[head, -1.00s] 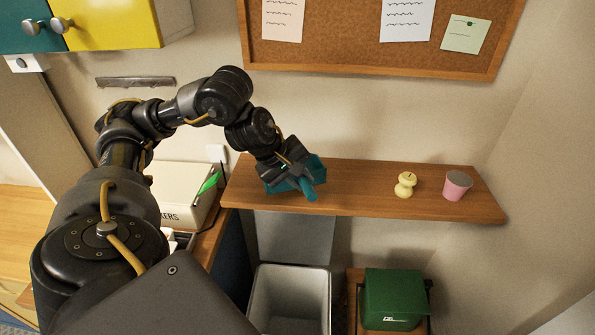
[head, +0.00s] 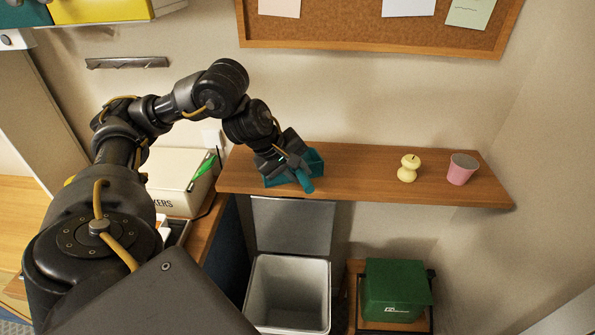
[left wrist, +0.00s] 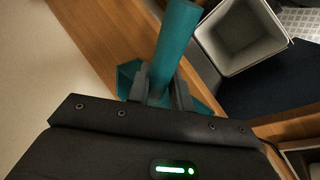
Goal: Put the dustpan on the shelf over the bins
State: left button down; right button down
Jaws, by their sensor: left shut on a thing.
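The teal dustpan (head: 313,160) is at the left part of the wooden shelf (head: 370,177) in the head view. My left gripper (head: 296,172) is shut on its handle, which points toward the front edge of the shelf. In the left wrist view the handle (left wrist: 176,40) runs up between the two fingers (left wrist: 162,88), with part of the pan behind them. The pan looks to be on or just above the shelf; I cannot tell if it touches. Below the shelf stand a grey open bin (head: 288,290) and a green bin (head: 395,290). My right gripper is not in view.
A yellow apple-core-shaped object (head: 408,168) and a pink cup (head: 461,169) stand on the right part of the shelf. A corkboard (head: 380,45) hangs above. A cream box (head: 180,180) stands left of the shelf. The middle of the shelf is clear.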

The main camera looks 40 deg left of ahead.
pick_arm(q)
jog(key=c, duration=1.3)
grip_release()
jog(key=shift+f, duration=0.1)
jog(key=shift+o, duration=0.2)
jog(key=shift+r+p, duration=0.35)
jog(key=shift+r, duration=0.1)
jog(key=p+v, duration=0.3)
jog(key=v, duration=0.8)
jog(key=shift+s+a+p, duration=0.15)
jog(key=shift+s+p, duration=0.1)
jog(key=shift+p, duration=0.1)
jog(key=shift+r, duration=0.15)
